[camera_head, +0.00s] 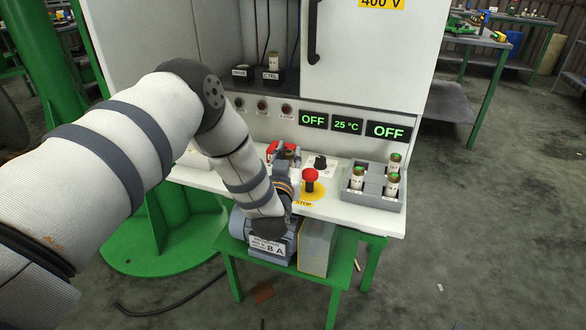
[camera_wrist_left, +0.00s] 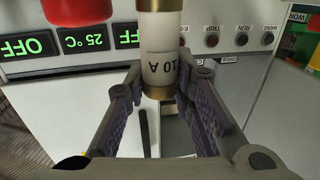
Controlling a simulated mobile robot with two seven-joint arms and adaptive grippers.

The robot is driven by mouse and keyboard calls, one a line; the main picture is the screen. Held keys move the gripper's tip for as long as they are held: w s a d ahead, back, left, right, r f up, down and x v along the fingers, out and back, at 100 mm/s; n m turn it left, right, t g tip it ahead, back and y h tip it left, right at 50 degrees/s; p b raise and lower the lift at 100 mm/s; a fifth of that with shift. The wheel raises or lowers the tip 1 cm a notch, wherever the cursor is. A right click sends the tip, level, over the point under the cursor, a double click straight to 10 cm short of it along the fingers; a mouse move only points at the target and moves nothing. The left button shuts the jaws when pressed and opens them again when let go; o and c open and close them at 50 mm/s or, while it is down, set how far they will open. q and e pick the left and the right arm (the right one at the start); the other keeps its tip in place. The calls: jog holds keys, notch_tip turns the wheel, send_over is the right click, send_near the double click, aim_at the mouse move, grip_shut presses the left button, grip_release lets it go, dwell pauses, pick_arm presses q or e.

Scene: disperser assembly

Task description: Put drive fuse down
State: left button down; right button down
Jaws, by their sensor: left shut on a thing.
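My left gripper (camera_head: 284,186) is low in front of the cabinet's white ledge, between the red clamp-like part and the red stop button. In the left wrist view its two pads (camera_wrist_left: 160,92) are shut around a white fuse (camera_wrist_left: 161,50) with brass-coloured end caps, marked 10 A. The fuse is mostly hidden by the gripper in the head view. The DRIVE holder (camera_head: 241,72) in the cabinet looks empty. The CTRL holder (camera_head: 272,76) beside it carries a fuse (camera_head: 272,61). My right gripper is not in view.
A grey tray (camera_head: 372,199) at the ledge's right holds several green-topped fuses. The red stop button (camera_head: 310,176) and a black knob (camera_head: 320,161) rise from the ledge. A motor (camera_head: 266,246) labelled 8 A stands on the green stand below.

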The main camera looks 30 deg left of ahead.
pick_arm(q)
jog(key=shift+w+a+f, duration=0.2)
jog(key=shift+w+f, duration=0.05)
jog(key=shift+f, duration=0.1)
jog(key=shift+w+a+f+b, duration=0.15)
jog(key=shift+f+b, duration=0.35)
jog(key=shift+f, duration=1.25)
jog(key=c, duration=1.4)
grip_release()
